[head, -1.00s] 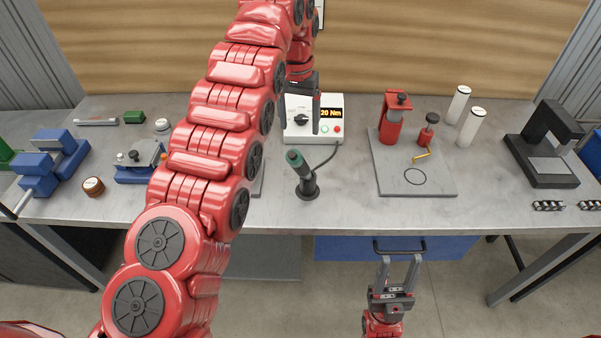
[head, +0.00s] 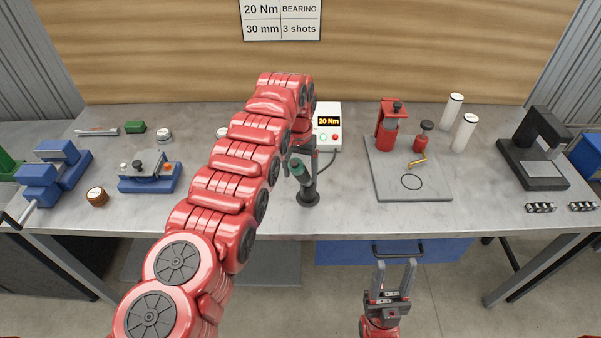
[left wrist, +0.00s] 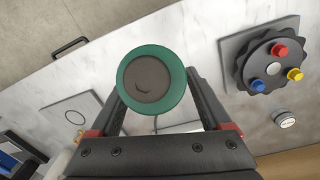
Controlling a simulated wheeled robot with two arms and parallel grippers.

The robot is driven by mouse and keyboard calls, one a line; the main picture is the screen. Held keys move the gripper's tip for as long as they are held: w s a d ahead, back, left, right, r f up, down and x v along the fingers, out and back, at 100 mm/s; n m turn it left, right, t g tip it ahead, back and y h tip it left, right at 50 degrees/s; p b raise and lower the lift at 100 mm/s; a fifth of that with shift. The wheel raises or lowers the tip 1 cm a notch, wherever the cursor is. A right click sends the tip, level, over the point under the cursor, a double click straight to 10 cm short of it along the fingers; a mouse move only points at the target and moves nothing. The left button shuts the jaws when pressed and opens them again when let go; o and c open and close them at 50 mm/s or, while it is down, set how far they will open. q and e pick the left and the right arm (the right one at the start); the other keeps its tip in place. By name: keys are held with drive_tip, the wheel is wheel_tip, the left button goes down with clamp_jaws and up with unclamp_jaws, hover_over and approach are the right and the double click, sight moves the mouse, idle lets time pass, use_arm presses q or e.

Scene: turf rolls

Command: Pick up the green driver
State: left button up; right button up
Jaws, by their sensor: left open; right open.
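The green driver (head: 300,172) stands tilted in its dark holder (head: 308,194) near the middle of the bench. It has a green top, a dark body and a cable running back to the control box. My left gripper (head: 300,168) is at the driver's upper part, pointing down. In the left wrist view the driver's round green-rimmed end (left wrist: 152,82) shows between the open fingers of my left gripper (left wrist: 155,95); I cannot tell whether they touch it. My right gripper (head: 395,272) is open and empty in front of the bench, low by the blue drawer.
A grey plate (head: 420,185) with a red press lies to the right. A blue fixture (head: 150,182) is left. A round plate with coloured knobs (left wrist: 275,70) shows in the wrist view.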

use_arm(q)
drive_tip(key=shift+d, duration=0.15)
drive_tip(key=c, duration=0.3)
clamp_jaws()
drive_tip(key=shift+w+r, duration=0.15)
